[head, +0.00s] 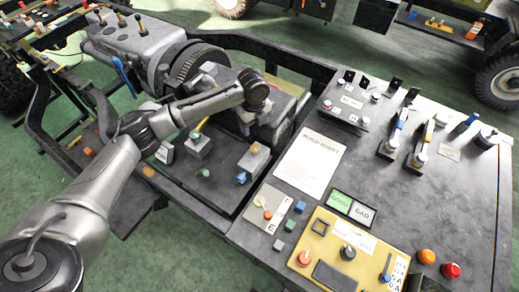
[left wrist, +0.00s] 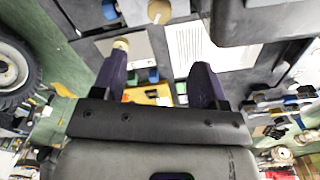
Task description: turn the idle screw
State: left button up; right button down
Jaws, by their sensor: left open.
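No part is labelled clearly enough for me to be sure which is the idle screw. A brass-topped screw or knob (head: 255,148) stands on a small grey block beside the engine, in the frame's bay. In the left wrist view a pale, brass-ringed knob (left wrist: 121,45) shows beside the left fingertip; I cannot tell if they touch. My left gripper (head: 268,128) hangs from the arm over the bay, its fingers mostly hidden in the head view. In the left wrist view its two purple fingers (left wrist: 158,64) are apart, with nothing between them. My right gripper is out of view.
The engine (head: 135,40) with its toothed ring lies behind my left arm. Right of the bay is a grey bench with a white sheet (head: 310,160), a yellow panel (head: 345,250), a red button (head: 451,270) and upright levers. Small coloured blocks lie around the bay.

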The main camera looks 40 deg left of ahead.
aim_at(255, 147)
pick_arm(q)
notch_tip(255, 147, down, 14)
jog(key=shift+r+b, duration=0.25)
jog(key=shift+b, duration=0.8)
jog(key=c, duration=0.9)
jog(key=n+p, duration=0.1)
jog(key=p, duration=0.1)
jog(key=n+p, duration=0.1)
jog(key=p, duration=0.1)
jog(key=shift+r, duration=0.3)
jog(key=shift+c, duration=0.2)
jog(key=shift+f+n, duration=0.1)
jog(key=shift+n, duration=0.3)
jog(key=shift+f, duration=0.15)
jog(key=o, duration=0.9)
